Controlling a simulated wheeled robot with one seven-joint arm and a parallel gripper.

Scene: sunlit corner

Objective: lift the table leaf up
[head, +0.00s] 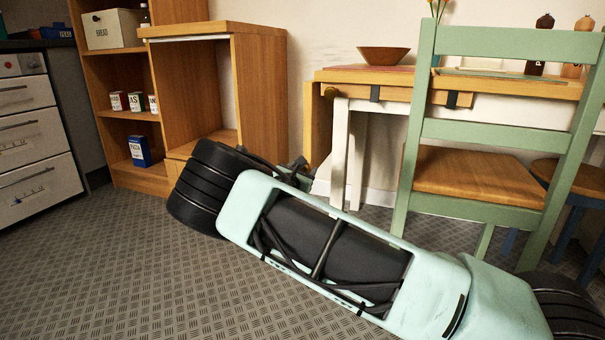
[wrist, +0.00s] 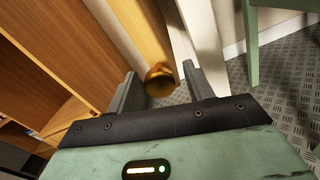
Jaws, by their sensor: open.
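The table leaf (head: 318,122) is a wooden board hanging down at the left end of the wooden table (head: 480,84). In the wrist view the leaf (wrist: 147,30) runs down towards my gripper, with a round brass knob (wrist: 160,82) at its near end. My gripper (wrist: 159,70) is open, one finger on each side of the knob in the picture. I cannot tell whether either finger touches it. In the head view my gripper (head: 302,172) is low beside the leaf's lower end, partly hidden by my arm.
A wooden shelf unit (head: 262,90) stands close on the left. A white table leg (head: 339,150) is just right of the leaf. A green chair (head: 480,125) stands in front of the table, and a bowl (head: 384,55) sits on top. Floor is clear at left front.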

